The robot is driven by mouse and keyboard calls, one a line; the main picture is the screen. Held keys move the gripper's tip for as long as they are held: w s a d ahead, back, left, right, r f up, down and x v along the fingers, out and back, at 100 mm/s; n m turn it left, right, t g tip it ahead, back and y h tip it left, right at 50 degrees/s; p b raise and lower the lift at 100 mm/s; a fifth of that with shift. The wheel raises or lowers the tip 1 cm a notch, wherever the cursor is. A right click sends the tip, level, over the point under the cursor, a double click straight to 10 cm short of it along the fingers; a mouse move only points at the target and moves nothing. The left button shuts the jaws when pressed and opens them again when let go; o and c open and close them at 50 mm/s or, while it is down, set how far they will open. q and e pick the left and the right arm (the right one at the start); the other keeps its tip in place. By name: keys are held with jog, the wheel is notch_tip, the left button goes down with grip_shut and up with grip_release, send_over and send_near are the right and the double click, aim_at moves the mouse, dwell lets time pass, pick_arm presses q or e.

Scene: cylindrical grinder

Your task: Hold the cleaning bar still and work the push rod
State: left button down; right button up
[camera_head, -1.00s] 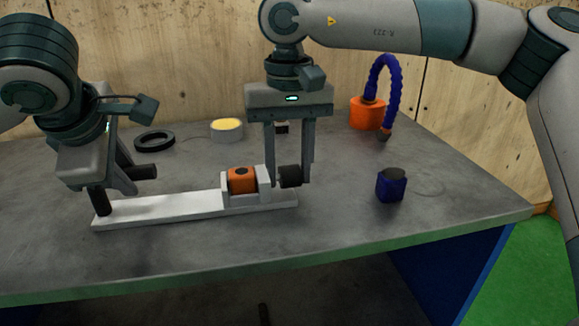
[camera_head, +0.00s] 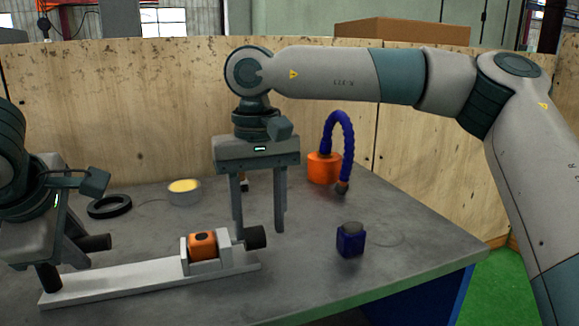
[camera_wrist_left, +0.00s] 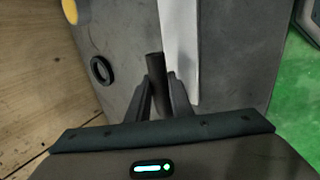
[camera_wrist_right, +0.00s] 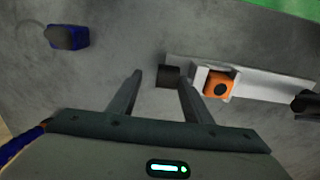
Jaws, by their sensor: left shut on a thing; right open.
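The cleaning bar (camera_head: 120,281) is a long pale bar lying on the grey table, with a block holding an orange piece (camera_head: 202,244) near its right end. My left gripper (camera_head: 62,260) is shut on a dark cylindrical grip (camera_wrist_left: 155,70) at the bar's left end. My right gripper (camera_head: 259,236) points down, open, its fingertips around the knob's level. In the right wrist view, the knob (camera_wrist_right: 168,76) shows between the fingers, nearer the right one; contact is unclear.
A dark blue block (camera_head: 350,240) stands right of the bar. Behind are an orange base with a blue hose (camera_head: 323,167), a round tin with yellow contents (camera_head: 184,192) and a black ring (camera_head: 109,207). A wooden wall closes the back.

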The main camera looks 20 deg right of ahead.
aim_at(259, 226)
notch_tip(259, 226, up, 10)
jog(key=r, duration=0.1)
jog(key=s+d+f+m+g+y, duration=0.1)
jog(key=d+f+m+g+y, duration=0.1)
jog(key=d+m+y, duration=0.2)
jog(key=s+d+f+m+g+y, duration=0.1)
jog(key=d+f+m+g+y, duration=0.1)
jog(key=d+y, duration=0.4)
jog(key=s+d+f+m+g+y, duration=0.1)
jog(key=d+f+m+g+y, duration=0.1)
jog(key=d+m+y, duration=0.3)
jog(key=shift+d+f+m+y, duration=0.1)
jog(key=shift+d+m+y, duration=0.3)
jog(key=shift+y, duration=0.3)
jog(key=w+d+m+t+y, duration=0.1)
jog(key=d+m+t+y, duration=0.4)
jog(key=d+m, duration=0.3)
jog(key=shift+w+d+t+y, duration=0.35)
jog(key=shift+d+t, duration=0.55)
jog(key=shift+d, duration=0.9)
jog(key=shift+c, duration=1.4)
